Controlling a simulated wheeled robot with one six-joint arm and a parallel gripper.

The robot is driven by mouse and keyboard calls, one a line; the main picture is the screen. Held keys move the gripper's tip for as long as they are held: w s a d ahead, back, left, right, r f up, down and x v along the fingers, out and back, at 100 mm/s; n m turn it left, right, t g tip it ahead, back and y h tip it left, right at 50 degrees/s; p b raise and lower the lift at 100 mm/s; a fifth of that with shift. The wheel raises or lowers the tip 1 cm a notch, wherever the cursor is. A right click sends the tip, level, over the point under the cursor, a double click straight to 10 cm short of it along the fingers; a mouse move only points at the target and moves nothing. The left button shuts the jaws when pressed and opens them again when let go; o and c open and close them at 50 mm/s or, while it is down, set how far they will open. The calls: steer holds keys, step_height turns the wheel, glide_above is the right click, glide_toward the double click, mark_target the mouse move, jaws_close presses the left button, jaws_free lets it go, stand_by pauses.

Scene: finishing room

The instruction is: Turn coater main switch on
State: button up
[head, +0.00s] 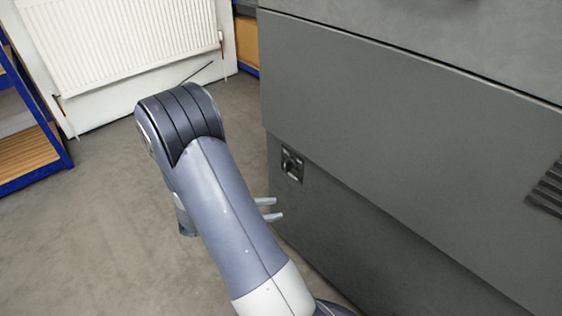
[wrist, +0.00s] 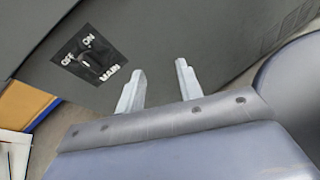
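The coater main switch (head: 291,164) is a small dark plate with a knob on the side of the grey coater (head: 390,130). In the wrist view the switch (wrist: 91,56) reads OFF, ON and MAIN around a black knob. I cannot tell clearly which label the knob points to. My gripper (head: 272,209) is open and empty, its two pale fingers pointing toward the coater side, below and a little left of the switch in the head view. In the wrist view my gripper (wrist: 161,69) has its fingers apart, to the right of the switch and not touching it.
A white radiator (head: 120,40) stands on the back wall. A blue-framed shelf (head: 30,135) with wooden boards is at the left. A vent grille (head: 548,190) is on the coater at the right. The grey floor (head: 110,240) left of my arm is clear.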

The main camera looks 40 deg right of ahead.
mark_target(285, 168)
steer(key=w+d+n+t+h+p, duration=0.35)
steer(key=w+n+h, duration=0.2)
steer(key=w, duration=0.45)
steer(key=shift+y, duration=0.35)
steer(key=d, duration=0.6)
steer(key=d+b, duration=0.1)
steer(key=d, duration=0.2)
steer(key=shift+s+d+f, duration=0.3)
steer(key=shift+d+f, duration=0.05)
jaws_close()
